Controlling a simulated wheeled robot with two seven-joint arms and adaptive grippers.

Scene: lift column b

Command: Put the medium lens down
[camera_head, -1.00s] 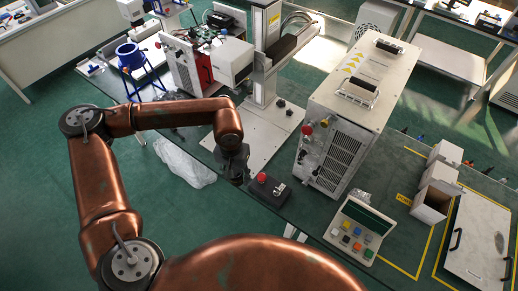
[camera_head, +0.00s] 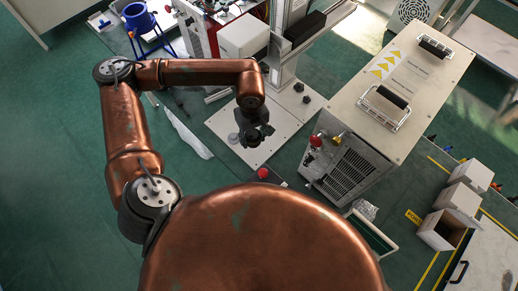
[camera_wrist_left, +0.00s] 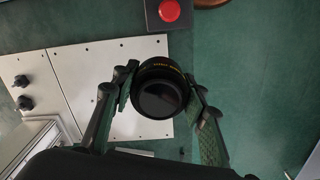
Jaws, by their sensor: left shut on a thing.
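My left gripper (camera_wrist_left: 157,100) is shut on the medium lens (camera_wrist_left: 158,88), a short black cylinder with small gold lettering around its rim, held between the two fingers. In the wrist view the lens overlaps the pale base plate (camera_wrist_left: 70,75) of the column. In the head view my left gripper (camera_head: 254,132) is above the same base plate (camera_head: 280,125); the dark lens is hard to tell from the fingers there. I cannot tell the height of the lens above the plate. My right gripper is not in view.
Black knobs (camera_wrist_left: 22,82) stand on the plate, with the metal column (camera_head: 286,50) behind. A red button (camera_wrist_left: 170,11) on a dark box is near the plate. A large grey cabinet (camera_head: 390,85) stands to the right, with white boxes (camera_head: 458,200) beyond it.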

